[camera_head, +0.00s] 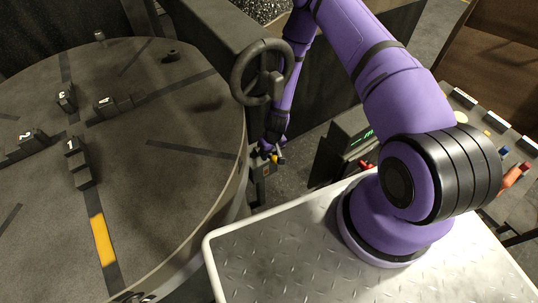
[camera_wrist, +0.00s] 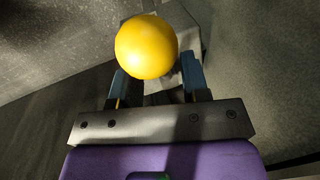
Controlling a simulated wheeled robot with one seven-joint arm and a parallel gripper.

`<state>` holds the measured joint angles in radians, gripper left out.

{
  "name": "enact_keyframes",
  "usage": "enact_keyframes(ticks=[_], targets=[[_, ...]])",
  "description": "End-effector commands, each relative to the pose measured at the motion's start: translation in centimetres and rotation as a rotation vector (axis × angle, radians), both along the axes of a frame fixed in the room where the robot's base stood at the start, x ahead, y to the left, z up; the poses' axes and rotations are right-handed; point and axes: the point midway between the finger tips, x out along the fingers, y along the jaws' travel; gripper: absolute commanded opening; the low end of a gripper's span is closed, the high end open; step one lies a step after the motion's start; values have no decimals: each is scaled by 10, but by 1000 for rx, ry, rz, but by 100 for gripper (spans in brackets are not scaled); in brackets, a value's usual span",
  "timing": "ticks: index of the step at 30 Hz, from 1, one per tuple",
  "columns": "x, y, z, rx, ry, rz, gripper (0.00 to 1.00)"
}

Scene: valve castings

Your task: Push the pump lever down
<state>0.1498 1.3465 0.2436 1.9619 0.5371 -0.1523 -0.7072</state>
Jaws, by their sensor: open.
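The pump lever's end shows as a yellow ball knob (camera_wrist: 146,46) in the wrist view, just beyond and partly in front of my fingertips. My gripper (camera_wrist: 155,72) is open, with one blue-grey finger on each side below the ball. I cannot tell whether the fingers touch it. In the head view my gripper (camera_head: 268,150) hangs beside the round table's right edge, with the small yellow knob (camera_head: 275,160) at its tip. The lever's shaft is mostly hidden; a dark post (camera_head: 259,184) stands below the gripper.
A black handwheel (camera_head: 262,72) stands close to my forearm. The round table (camera_head: 180,180) at left carries several numbered dark blocks and a yellow strip (camera_head: 102,239). A dark box with a green display (camera_head: 357,140) and a panel with a red-orange handle (camera_head: 513,176) are at right.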

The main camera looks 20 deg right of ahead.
Motion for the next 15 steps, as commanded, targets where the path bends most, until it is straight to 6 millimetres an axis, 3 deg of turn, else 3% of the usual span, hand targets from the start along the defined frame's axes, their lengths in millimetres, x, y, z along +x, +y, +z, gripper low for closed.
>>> enact_keyframes(ticks=[13, 14, 15], targets=[[0, 2, -11, -1, 0, -1, 42], [0, 2, -11, -1, 0, -1, 40], [0, 2, -11, -1, 0, -1, 31]])
